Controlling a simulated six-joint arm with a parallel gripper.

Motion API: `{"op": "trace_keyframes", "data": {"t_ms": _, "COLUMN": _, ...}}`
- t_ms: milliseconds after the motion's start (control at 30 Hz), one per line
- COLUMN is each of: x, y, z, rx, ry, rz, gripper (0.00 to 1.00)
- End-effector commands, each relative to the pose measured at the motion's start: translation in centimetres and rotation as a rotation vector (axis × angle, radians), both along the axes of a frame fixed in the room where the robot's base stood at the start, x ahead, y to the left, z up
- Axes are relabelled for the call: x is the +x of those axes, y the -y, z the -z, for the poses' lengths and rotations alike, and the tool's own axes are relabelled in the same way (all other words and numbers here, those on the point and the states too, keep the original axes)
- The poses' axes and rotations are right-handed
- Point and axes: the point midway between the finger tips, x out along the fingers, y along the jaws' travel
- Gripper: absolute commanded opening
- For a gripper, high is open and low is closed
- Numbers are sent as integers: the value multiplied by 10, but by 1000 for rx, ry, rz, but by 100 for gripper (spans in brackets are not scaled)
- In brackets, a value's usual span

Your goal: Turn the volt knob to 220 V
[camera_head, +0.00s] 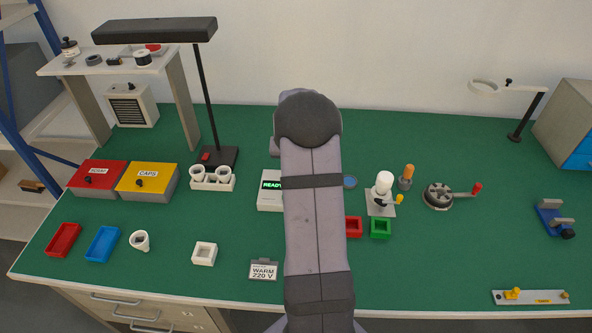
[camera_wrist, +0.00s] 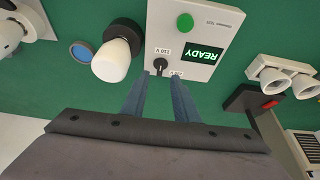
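The volt knob (camera_wrist: 160,65) is a small black knob on the white tester panel (camera_wrist: 205,15), which appears upside down in the wrist view. A "110 V" label is by the knob; a second label (camera_wrist: 177,73) is mostly hidden by a finger. I cannot tell the pointer's setting for sure. My gripper (camera_wrist: 158,78) is open, its two blue-grey fingers apart with tips close to the knob, one toward each side. Contact is not clear. In the head view my arm hides the knob and gripper; part of the tester (camera_head: 269,203) shows with its "READY" display.
A white bulb (camera_wrist: 111,61) in a black socket stands beside the panel, near the fingers. A green button (camera_wrist: 185,22) is on the panel. A white cup holder (camera_head: 212,184) and lamp base (camera_head: 215,157) stand left of the tester. A card (camera_head: 263,270) reads "WARM 220 V".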

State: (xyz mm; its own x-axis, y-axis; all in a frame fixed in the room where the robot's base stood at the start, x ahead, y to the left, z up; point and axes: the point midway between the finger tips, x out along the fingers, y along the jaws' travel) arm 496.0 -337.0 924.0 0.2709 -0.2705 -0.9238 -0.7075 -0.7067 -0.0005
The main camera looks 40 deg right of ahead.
Motion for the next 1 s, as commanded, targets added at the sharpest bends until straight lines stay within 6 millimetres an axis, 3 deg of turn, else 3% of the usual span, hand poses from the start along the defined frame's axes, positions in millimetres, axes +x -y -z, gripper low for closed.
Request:
{"op": "trace_keyframes", "data": {"t_ms": 400, "x": 11, "y": 12, "z": 38, "rx": -1, "ry": -1, "rz": 0, "gripper": 27}}
{"op": "trace_keyframes", "data": {"t_ms": 833, "x": 13, "y": 13, "z": 45, "rx": 0, "ry": 0, "rz": 0, "gripper": 27}}
{"op": "trace_keyframes", "data": {"t_ms": 867, "x": 13, "y": 13, "z": 45, "rx": 0, "ry": 0, "rz": 0, "gripper": 25}}
{"op": "trace_keyframes", "data": {"t_ms": 967, "x": 13, "y": 13, "z": 45, "rx": 0, "ry": 0, "rz": 0, "gripper": 1}}
{"op": "trace_keyframes", "data": {"t_ms": 1000, "x": 13, "y": 13, "z": 45, "rx": 0, "ry": 0, "rz": 0, "gripper": 0}}
